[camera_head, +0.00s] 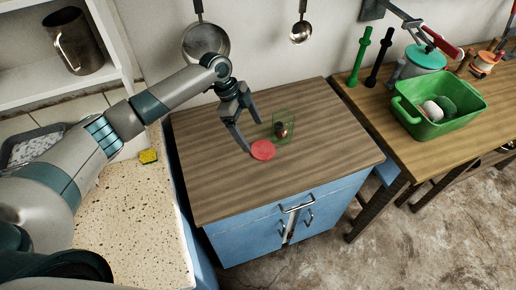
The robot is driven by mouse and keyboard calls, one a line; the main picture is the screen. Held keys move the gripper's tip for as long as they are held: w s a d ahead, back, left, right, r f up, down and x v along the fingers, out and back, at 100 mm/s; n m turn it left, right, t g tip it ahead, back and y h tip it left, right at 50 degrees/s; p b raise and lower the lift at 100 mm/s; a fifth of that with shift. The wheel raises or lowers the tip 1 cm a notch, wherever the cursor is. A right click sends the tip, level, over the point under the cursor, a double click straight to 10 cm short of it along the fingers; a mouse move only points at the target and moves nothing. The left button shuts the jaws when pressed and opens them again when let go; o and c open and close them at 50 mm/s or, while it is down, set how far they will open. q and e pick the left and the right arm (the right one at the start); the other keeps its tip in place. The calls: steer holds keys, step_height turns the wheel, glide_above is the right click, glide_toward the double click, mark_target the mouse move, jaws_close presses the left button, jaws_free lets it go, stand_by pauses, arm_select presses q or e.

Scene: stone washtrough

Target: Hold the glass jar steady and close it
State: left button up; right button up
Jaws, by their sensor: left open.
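The glass jar (284,122) stands on the wooden top of the blue cabinet, clear with a greenish edge, and something small, dark and red shows inside it. A flat round red lid (263,150) lies on the wood just in front and to the left of the jar. My left gripper (251,137) is open above the wood, left of the jar, with one fingertip close to the lid's left edge. I cannot tell whether that fingertip touches the lid. My right gripper is not in the view.
The wooden cabinet top (215,195) is otherwise clear. A speckled stone counter (130,220) with a yellow sponge (148,157) is at left. A green bin (437,123) stands on the right-hand workbench (390,135). A pan (206,43) and a ladle (301,32) hang on the wall behind.

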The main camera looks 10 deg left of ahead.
mark_target(262, 149)
arm_select(q)
steer(key=shift+d+f, duration=0.1)
steer(key=shift+d, duration=0.05)
steer(key=shift+p+x, duration=0.5)
steer(key=shift+x, duration=0.45)
steer(key=shift+f, duration=0.1)
steer(key=shift+w+d+f+p, duration=0.1)
steer(key=shift+d+f+p, duration=0.1)
steer(key=shift+f+p, duration=0.25)
steer(key=p+x, duration=0.2)
steer(key=x, duration=0.1)
steer(key=shift+w+d+f, duration=0.1)
steer(key=shift+w+f, duration=0.05)
steer(key=shift+f, duration=0.4)
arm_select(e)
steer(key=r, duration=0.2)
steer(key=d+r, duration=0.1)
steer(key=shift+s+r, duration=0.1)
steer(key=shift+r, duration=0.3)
arm_select(q)
steer(key=shift+c, duration=0.6)
